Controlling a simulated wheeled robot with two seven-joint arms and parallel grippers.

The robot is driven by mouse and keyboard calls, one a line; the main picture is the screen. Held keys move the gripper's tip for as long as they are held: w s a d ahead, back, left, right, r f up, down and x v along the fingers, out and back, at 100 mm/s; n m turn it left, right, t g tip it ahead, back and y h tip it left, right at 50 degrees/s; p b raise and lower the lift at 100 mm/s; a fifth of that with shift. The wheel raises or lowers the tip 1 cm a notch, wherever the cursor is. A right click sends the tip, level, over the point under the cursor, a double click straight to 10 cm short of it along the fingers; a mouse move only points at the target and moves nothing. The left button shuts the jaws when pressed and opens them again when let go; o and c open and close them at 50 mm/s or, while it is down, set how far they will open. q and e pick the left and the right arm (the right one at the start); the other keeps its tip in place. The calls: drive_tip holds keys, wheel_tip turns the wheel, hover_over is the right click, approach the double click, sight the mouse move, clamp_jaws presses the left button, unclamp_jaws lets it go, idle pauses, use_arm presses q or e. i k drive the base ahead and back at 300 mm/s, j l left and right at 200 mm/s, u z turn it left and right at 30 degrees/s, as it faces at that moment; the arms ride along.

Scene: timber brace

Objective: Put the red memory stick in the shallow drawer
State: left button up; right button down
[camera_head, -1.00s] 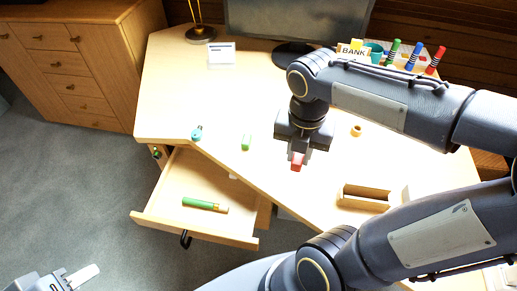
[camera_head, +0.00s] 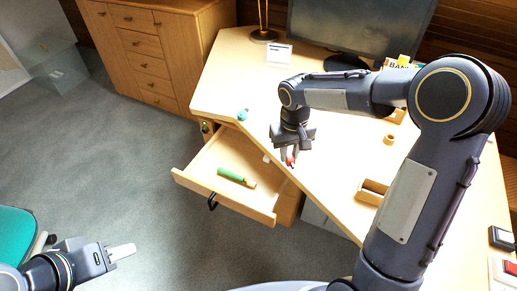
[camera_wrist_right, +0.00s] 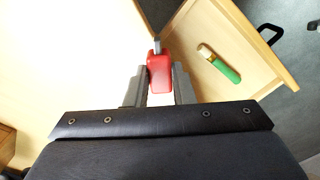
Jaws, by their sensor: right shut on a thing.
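The red memory stick (camera_head: 290,158) is held between the fingers of my right gripper (camera_head: 289,161), near the desk edge beside the drawer. In the right wrist view the red stick (camera_wrist_right: 159,72) sits between both fingers, with a grey end pointing away. The shallow drawer (camera_head: 215,160) is pulled out from the desk; in the wrist view it lies to the right of the stick (camera_wrist_right: 205,28). A green cylinder with a tan end (camera_head: 236,177) lies inside it. My left gripper (camera_head: 122,252) is low at the left, away from the desk; its opening is unclear.
The desk (camera_head: 335,170) carries a monitor (camera_head: 360,25), a small teal object (camera_head: 243,115), a tape ring (camera_head: 389,139) and an open wooden box (camera_head: 372,191). A wooden cabinet (camera_head: 150,45) stands at the back left. The drawer floor around the green cylinder is clear.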

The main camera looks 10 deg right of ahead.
sight(229, 158)
drive_tip(key=i+j+z, duration=0.3)
drive_tip(key=j, duration=0.35)
drive_tip(key=i+j+z, duration=0.15)
drive_tip(key=i+j, duration=0.15)
drive_tip(key=i+j+z, duration=0.15)
drive_tip(key=j, duration=0.3)
drive_tip(key=i+j+z, duration=0.1)
drive_tip(key=j, duration=0.3)
drive_tip(key=i+j+z, duration=0.15)
drive_tip(key=j, duration=0.25)
